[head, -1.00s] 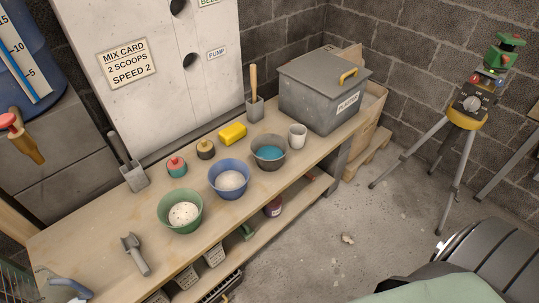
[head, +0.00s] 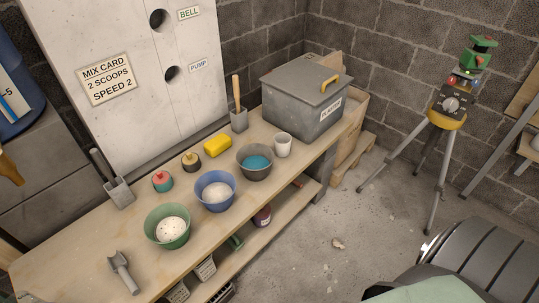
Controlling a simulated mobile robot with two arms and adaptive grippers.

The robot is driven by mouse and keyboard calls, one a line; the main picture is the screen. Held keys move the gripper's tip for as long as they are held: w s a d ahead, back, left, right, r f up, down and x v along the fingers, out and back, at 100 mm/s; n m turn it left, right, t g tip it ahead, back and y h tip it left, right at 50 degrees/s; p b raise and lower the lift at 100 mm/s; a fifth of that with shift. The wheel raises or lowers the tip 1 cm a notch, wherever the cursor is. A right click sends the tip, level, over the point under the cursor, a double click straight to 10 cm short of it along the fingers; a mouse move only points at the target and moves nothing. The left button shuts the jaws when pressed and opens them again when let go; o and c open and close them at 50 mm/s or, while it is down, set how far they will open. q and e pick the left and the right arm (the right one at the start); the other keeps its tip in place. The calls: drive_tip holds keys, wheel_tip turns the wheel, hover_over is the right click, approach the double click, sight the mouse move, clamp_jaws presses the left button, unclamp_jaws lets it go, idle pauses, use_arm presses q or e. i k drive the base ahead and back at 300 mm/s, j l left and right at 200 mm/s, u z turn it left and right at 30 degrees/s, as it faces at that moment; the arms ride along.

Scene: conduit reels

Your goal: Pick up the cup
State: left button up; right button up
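The cup (head: 283,145) is small, white and upright on the wooden workbench (head: 98,240). It stands right of the dark bowl with blue liquid (head: 255,162) and in front of the grey plaster box (head: 303,97). Its open top faces up, and nothing covers it.
A blue bowl (head: 215,190) and a green bowl (head: 168,226) stand left along the bench. A yellow sponge (head: 217,145), a grey holder with a wooden handle (head: 239,121) and a scoop (head: 123,272) are also there. A tripod (head: 446,121) stands on the floor at right.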

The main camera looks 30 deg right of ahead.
sight(282, 140)
drive_tip(key=l+u, duration=0.1)
drive_tip(key=u, duration=0.3)
drive_tip(key=l+u, duration=0.25)
drive_tip(key=l, duration=0.4)
drive_tip(key=l+u, duration=0.2)
drive_tip(key=l, duration=0.45)
drive_tip(key=k+l+u, duration=0.1)
drive_tip(key=l+u, duration=0.15)
drive_tip(key=l, duration=0.4)
